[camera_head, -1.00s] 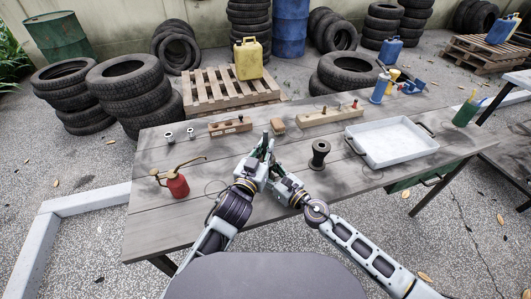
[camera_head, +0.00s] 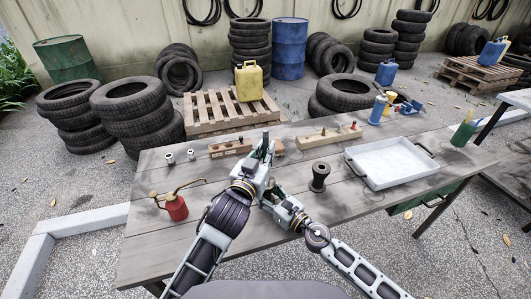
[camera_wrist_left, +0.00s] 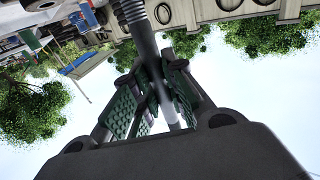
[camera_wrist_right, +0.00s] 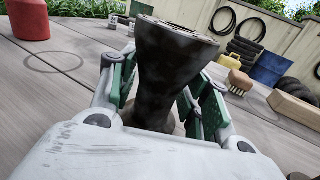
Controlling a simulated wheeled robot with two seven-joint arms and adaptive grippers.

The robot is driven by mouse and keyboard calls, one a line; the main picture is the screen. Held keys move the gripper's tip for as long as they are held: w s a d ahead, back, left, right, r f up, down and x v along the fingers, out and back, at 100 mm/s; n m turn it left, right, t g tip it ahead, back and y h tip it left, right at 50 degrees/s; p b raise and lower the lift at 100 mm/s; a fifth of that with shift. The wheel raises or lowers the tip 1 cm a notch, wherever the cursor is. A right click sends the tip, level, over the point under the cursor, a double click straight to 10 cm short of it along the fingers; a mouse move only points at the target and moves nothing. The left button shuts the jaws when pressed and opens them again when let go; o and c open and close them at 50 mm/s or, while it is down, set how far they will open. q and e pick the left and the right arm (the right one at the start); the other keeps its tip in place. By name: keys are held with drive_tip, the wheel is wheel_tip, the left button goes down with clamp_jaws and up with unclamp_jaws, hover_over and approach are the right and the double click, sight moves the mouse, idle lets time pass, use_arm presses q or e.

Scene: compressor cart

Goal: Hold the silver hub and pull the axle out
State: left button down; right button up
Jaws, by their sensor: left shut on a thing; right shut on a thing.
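My left gripper (camera_head: 264,152) is shut on the axle, a grey rod (camera_wrist_left: 141,40) with a ridged upper part; the rod runs between its green-padded fingers (camera_wrist_left: 160,95) in the left wrist view. My right gripper (camera_head: 270,193) is low over the table, shut on a hub (camera_wrist_right: 172,65) in the right wrist view. That hub is upright, waisted and flanged, and looks dark rather than silver. No axle shows rising from its top. A similar dark hub (camera_head: 319,176) stands free on the table to the right.
A white tray (camera_head: 392,181) stands right on the table (camera_head: 230,235). A red oil can (camera_head: 175,205) is at left. A brush (camera_wrist_right: 240,81) shows in the right wrist view. The front-left tabletop is clear.

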drive_tip(key=shift+r, duration=0.1)
drive_tip(key=o, duration=1.4)
drive_tip(key=shift+s+d, duration=0.1)
drive_tip(key=shift+s, duration=0.05)
drive_tip(key=shift+v, duration=5.8)
drive_tip(key=shift+s+d, duration=0.1)
